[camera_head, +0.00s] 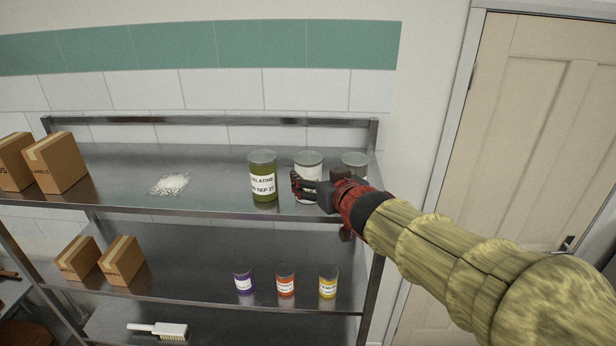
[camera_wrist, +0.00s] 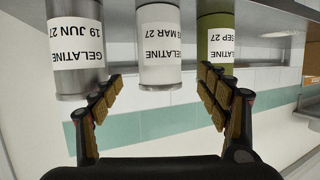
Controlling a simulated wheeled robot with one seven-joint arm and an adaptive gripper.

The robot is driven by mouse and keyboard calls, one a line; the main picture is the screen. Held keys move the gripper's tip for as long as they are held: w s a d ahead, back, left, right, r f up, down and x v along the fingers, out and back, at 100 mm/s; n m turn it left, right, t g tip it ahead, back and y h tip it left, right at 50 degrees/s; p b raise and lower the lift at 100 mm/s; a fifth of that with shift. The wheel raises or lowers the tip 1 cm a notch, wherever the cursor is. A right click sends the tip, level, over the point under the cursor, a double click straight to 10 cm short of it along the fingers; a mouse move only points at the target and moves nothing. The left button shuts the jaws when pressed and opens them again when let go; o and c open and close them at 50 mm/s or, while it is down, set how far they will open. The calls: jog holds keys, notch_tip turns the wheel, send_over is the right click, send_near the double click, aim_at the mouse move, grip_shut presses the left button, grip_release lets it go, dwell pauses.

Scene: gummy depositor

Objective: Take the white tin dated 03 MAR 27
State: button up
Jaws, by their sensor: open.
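The white tin (camera_head: 308,158) stands upright on the top shelf, partly hidden behind my gripper in the head view. In the wrist view, which is upside down, the white tin (camera_wrist: 160,14) is in the middle; its label reads GELATINE and "3 MAR 27", the first digit out of sight. My gripper (camera_head: 298,186) is open and empty in front of it. In the wrist view the fingers (camera_wrist: 160,77) are spread to either side of the white tin's line, and I see no contact with it. How deep the tin lies between them is unclear.
A green GELATINE tin (camera_head: 262,183) dated SEP 27 stands left of the white tin. A grey tin (camera_wrist: 78,82) dated 19 JUN 27 stands on its other side. Both are close to the fingers' outer sides.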

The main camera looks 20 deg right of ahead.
aim_at(308, 167)
jog(key=shift+w+a+f, duration=0.15)
jog(key=shift+w+a, duration=0.05)
jog(key=shift+w, duration=0.45)
jog(key=x, duration=0.6)
jog(key=shift+w+d+r+b, duration=0.15)
jog(key=shift+w+r+b, duration=0.05)
jog(key=shift+w+b, duration=0.25)
jog(key=shift+s, duration=0.1)
jog(key=shift+c, duration=0.7)
jog(key=c, duration=1.6)
jog(key=shift+r, duration=0.1)
